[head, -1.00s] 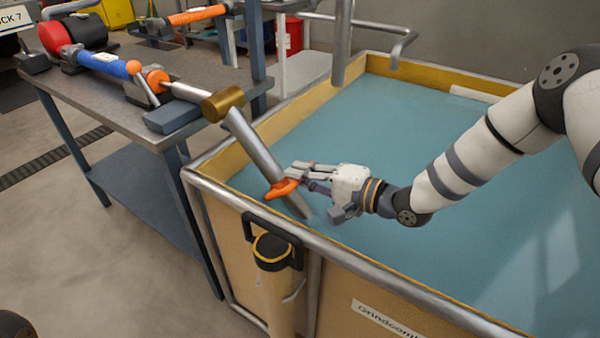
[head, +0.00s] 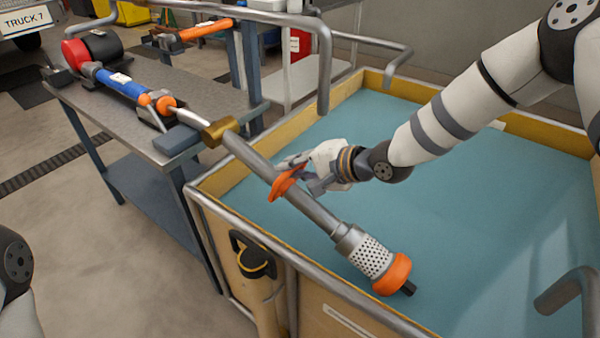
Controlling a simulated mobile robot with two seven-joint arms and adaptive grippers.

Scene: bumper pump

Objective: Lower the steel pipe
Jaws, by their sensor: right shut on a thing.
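The steel pipe (head: 312,208) slants down to the right from a brass coupling (head: 220,130) near the pump table, over the near left corner of the tank. Its lower end carries a perforated strainer (head: 370,255) with an orange collar (head: 394,273), in full view above the blue-green water. My right gripper (head: 285,176) is shut on the pipe at its orange handle, partway along; the fingers hide part of the handle. My left gripper is not in view.
The tank (head: 215,185) has yellow walls and a grey tube rail along its near side (head: 320,278). The pump (head: 120,85) with blue and orange parts lies on the metal table (head: 185,95). A bent grey rail (head: 323,70) stands behind the pipe.

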